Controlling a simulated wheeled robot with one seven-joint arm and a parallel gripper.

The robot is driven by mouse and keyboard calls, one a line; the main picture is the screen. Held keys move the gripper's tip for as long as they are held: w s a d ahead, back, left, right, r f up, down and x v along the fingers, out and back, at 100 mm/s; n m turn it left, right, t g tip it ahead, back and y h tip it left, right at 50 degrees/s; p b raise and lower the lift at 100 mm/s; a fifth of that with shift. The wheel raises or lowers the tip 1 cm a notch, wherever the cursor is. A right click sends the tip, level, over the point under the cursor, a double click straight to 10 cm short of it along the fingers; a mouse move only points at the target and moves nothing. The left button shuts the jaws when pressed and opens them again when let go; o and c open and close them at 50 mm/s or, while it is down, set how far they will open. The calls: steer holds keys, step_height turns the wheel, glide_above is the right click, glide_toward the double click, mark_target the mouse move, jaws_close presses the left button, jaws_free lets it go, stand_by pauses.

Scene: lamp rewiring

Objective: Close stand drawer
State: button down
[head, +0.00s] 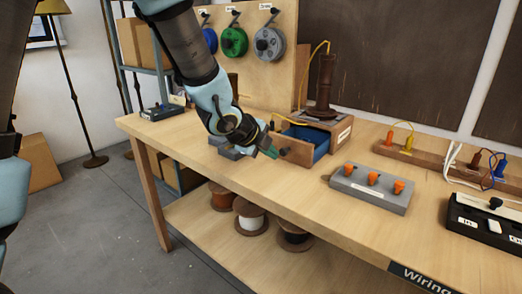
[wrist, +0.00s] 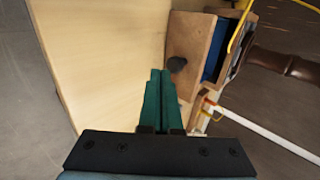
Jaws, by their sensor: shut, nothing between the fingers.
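The stand drawer (head: 297,148) is a wooden drawer with a blue inside. It is pulled part way out of the wooden stand (head: 335,127) on the workbench.
A dark lamp column (head: 325,82) with a yellow wire stands on the stand. A grey block with orange knobs (head: 370,182) sits to the right on the workbench (head: 270,181). A pegboard with spools (head: 232,40) rises behind my arm. Wire spools (head: 250,215) lie on the lower shelf.

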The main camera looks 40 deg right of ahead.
mark_target(299, 143)
steer(key=shift+w+d, duration=0.25)
steer(key=shift+d, duration=0.85)
